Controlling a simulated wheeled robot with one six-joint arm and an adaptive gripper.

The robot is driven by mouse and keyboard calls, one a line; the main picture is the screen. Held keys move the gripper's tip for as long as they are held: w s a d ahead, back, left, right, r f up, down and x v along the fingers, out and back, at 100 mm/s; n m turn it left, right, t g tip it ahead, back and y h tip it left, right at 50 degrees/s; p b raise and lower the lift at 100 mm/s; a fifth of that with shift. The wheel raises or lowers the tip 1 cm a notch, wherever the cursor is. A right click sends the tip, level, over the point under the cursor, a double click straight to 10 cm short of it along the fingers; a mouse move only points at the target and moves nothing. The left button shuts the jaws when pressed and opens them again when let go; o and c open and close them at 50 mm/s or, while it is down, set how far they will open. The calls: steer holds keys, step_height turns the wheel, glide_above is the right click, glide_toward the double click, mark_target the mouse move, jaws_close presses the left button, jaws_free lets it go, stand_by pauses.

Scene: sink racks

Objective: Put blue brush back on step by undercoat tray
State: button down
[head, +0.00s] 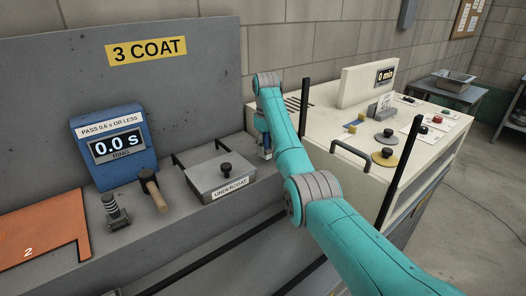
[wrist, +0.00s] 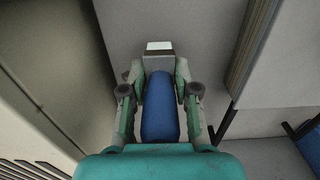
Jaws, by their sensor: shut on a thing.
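My gripper (wrist: 160,78) is shut on the blue brush (wrist: 160,108). Its blue handle lies between the fingers, and a grey collar and pale tip show beyond them. In the head view my gripper (head: 265,147) hangs just right of the undercoat tray (head: 205,180), a grey lidded box with a black knob and an UNDERCOAT label. The tray stands on the grey step (head: 180,225). The brush is mostly hidden by my arm in the head view, and I cannot tell whether it touches the step.
An orange plate (head: 45,235) lies farther left. A cream machine (head: 345,135) with dark posts stands close on the right.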

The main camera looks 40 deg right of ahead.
steer(key=shift+f, duration=0.85)
steer(key=c, duration=0.9)
jaws_free()
steer(key=shift+f, duration=0.1)
steer(key=shift+o, duration=0.2)
